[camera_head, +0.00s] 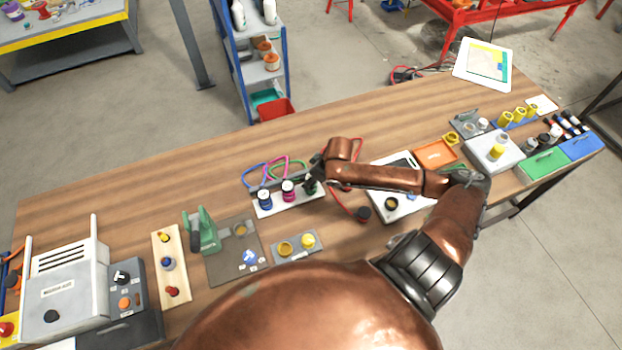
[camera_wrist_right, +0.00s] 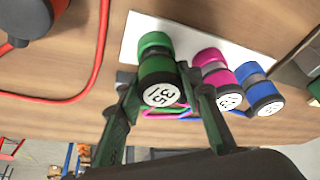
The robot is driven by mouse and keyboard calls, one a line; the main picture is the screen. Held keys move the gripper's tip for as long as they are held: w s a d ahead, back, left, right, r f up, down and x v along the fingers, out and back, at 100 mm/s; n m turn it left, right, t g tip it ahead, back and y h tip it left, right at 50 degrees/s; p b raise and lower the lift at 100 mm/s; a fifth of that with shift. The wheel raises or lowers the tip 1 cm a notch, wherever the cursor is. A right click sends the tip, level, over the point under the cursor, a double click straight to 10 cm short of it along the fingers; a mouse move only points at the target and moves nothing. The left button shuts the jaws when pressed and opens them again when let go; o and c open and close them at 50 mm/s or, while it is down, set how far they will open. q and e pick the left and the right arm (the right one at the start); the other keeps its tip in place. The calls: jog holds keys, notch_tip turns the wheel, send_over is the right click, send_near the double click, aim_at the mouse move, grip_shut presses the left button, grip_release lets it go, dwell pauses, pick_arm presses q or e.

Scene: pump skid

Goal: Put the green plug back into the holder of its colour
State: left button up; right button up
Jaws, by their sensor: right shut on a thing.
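The green plug (camera_wrist_right: 158,68) has a pale numbered end cap. In the wrist view my right gripper (camera_wrist_right: 165,100) is shut on it, one finger on each side. In the head view the gripper (camera_head: 318,178) and green plug (camera_head: 310,187) are at the right part of the white holder strip (camera_head: 289,206). The pink plug (camera_head: 288,189) and blue plug (camera_head: 264,200) stand in a row to its left on the strip. My left gripper is not in view.
Coloured cable loops (camera_head: 270,172) lie behind the strip. A red cable (camera_wrist_right: 92,70) runs beside it towards a dark round part (camera_head: 362,214). Bare wood (camera_head: 130,215) lies to the left.

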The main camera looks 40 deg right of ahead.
jog(key=shift+f, duration=0.1)
jog(key=o, duration=1.4)
jog(key=v, duration=1.2)
jog(key=shift+w, duration=0.1)
